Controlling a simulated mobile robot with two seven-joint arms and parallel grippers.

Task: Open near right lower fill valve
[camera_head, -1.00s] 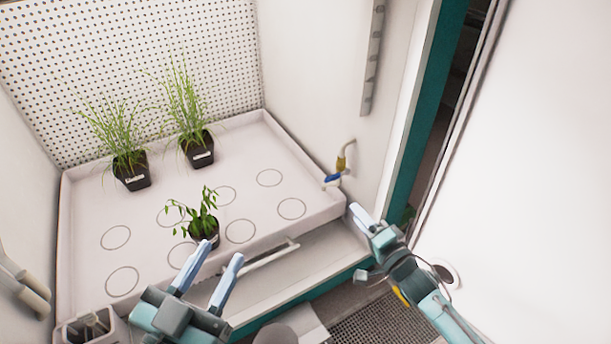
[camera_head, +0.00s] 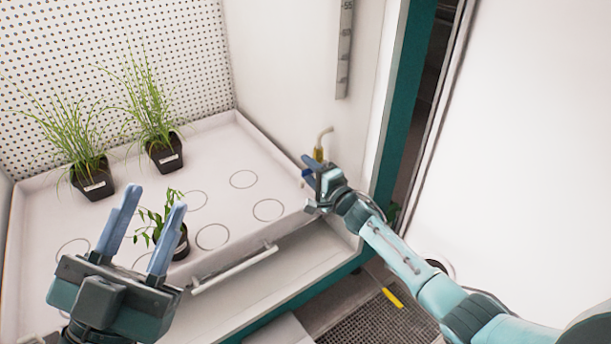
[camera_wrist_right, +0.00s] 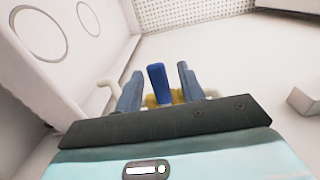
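The fill valve has a brass body (camera_head: 319,152) and a blue lever (camera_head: 306,173), and sits on the right chamber wall beside the tray's right corner. My right gripper (camera_head: 308,168) is at the valve and partly covers it in the head view. In the right wrist view, the blue lever (camera_wrist_right: 157,84) stands between the two open fingers of my right gripper (camera_wrist_right: 157,88), with a gap on each side. The brass part (camera_wrist_right: 165,99) shows behind it. My left gripper (camera_head: 152,225) is open and empty above the tray's front left.
A white tray (camera_head: 262,160) with marked circles holds two grassy pots (camera_head: 93,178) (camera_head: 165,153) and a leafy pot (camera_head: 180,243). A handle bar (camera_head: 235,270) runs along the front. The chamber's teal door frame (camera_head: 405,110) stands right of the valve.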

